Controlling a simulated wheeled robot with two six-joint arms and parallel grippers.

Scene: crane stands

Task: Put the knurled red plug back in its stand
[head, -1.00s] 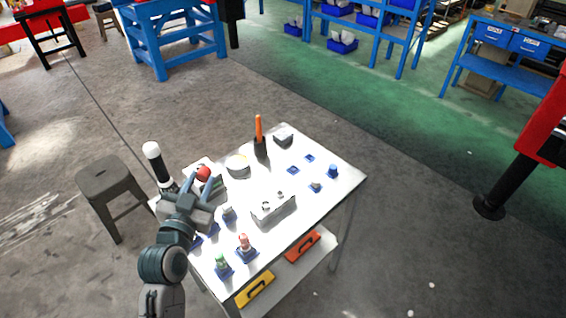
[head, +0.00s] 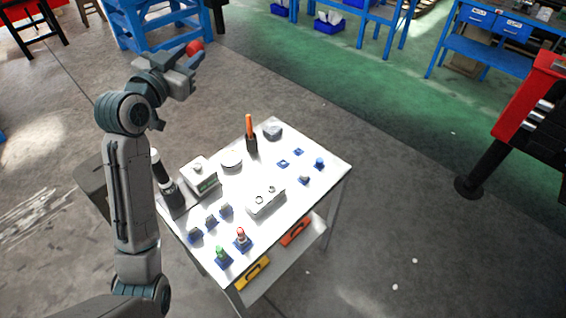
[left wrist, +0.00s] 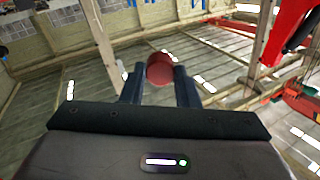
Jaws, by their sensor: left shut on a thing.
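The red plug (head: 194,48) is held in my left gripper (head: 192,56), raised high beyond the far left of the table. In the left wrist view the plug (left wrist: 160,68) sits between the two dark fingertips, its round red end showing. Whether it is knurled is too small to tell. Several small blue stands are on the white table. Two at the right look empty, one nearer (head: 283,164) and one farther (head: 298,152). A green plug (head: 220,252) and a red-and-white plug (head: 241,235) stand upright in stands at the front. My right gripper is out of view.
On the white table (head: 290,195) are a white box (head: 203,182), a grey block with two knobs (head: 265,204), an orange-handled tool in a dark holder (head: 250,135) and a black-and-white upright tool (head: 168,185). Yellow (head: 252,273) and orange (head: 296,231) cases lie on the lower shelf.

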